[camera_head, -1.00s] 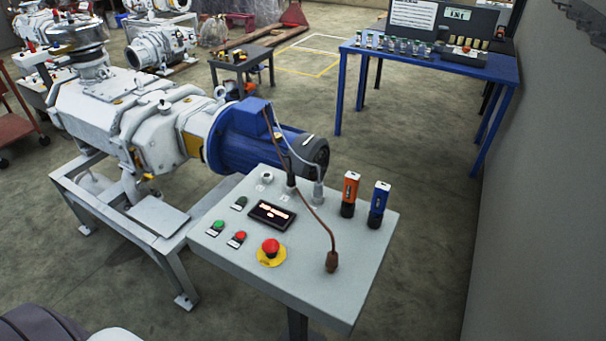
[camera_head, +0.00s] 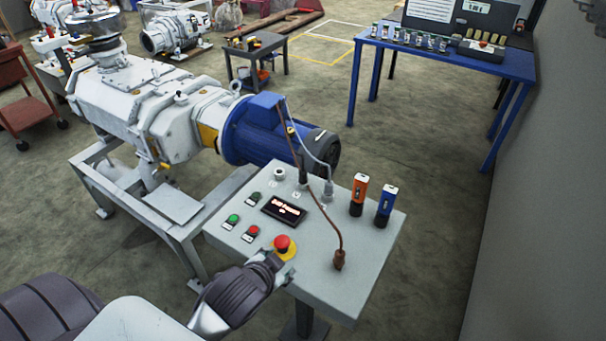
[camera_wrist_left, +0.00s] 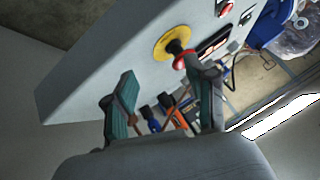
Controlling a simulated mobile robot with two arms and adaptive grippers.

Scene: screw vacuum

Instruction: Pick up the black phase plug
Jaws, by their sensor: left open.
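A dark plug (camera_head: 302,180), apparently the black phase plug, stands upright at the back of the grey control panel (camera_head: 225,240), with a cable rising to the blue motor. A grey plug (camera_head: 328,191) stands to its right. A brown plug (camera_head: 339,260) on a brown cable is at the panel's front right. My left gripper (camera_head: 275,259) is at the panel's front edge beside the red emergency stop, apart from the dark plug. In the left wrist view its fingers (camera_wrist_left: 162,88) are spread, with nothing clearly held. The right gripper is not in view.
The red emergency stop (camera_head: 283,244) on its yellow plate is close to my left gripper. An orange torch (camera_head: 358,195) and a blue torch (camera_head: 386,206) stand at the panel's right. The blue motor (camera_head: 255,130) is behind the panel. A white socket (camera_head: 279,174) is left of the dark plug.

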